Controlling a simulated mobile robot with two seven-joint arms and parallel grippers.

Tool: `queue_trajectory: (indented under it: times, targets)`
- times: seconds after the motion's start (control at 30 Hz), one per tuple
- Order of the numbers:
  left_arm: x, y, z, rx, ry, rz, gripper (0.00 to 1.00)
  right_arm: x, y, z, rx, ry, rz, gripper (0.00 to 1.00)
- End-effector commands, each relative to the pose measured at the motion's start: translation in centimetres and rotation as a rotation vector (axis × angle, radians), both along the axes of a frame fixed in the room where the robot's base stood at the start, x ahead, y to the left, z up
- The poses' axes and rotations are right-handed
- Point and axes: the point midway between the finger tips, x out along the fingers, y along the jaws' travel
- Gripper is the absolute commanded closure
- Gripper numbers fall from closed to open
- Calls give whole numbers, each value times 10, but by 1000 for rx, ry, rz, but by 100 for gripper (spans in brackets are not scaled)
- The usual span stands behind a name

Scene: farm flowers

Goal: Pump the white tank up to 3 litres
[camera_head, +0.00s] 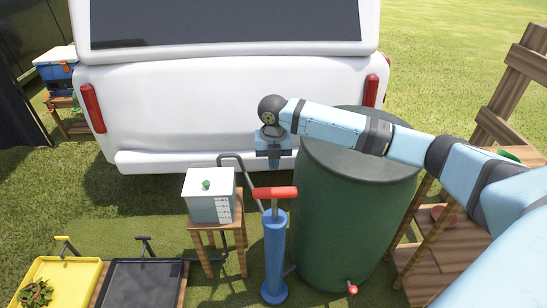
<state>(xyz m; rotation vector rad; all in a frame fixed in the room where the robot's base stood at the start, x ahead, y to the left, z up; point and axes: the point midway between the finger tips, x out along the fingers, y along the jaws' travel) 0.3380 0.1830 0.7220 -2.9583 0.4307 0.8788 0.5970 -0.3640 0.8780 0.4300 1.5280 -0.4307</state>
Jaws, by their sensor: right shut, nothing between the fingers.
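The white tank (208,205) is a pale box with a small green knob on top and dark marks on its front edge. It stands on a wooden stool left of the pump. The pump is an upright blue cylinder (274,258) with a red T-handle (262,193) close above its top. A grey hose (238,165) arches between the tank and the pump. My right gripper (274,167) points down just above the red handle, shut and empty. I cannot tell whether its tips touch the handle. The liquid level in the tank is not readable. My left gripper is not in view.
A large dark green barrel (330,225) with a red tap stands right beside the pump, under my right arm. A white vehicle (235,105) closes off the back. Yellow (82,272) and black (140,285) trays are at lower left. A wooden shelf (415,262) stands at right.

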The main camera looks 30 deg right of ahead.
Motion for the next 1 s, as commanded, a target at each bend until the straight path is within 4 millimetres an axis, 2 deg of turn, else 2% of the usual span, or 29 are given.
queue_trajectory:
  times: [0.03, 0.2, 0.4, 0.6, 1.0]
  targets:
    - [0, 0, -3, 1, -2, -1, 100, -1, 0, -14, 0, 4, 0, 100]
    - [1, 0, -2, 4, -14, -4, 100, 0, 0, -50, 1, 2, -1, 100]
    - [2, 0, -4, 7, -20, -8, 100, 0, 0, -80, -1, 1, 0, 100]
    - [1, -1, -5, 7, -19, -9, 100, 0, 0, -91, 0, -1, 0, 100]
    - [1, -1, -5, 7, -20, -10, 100, 0, 0, -96, 0, 0, -1, 100]
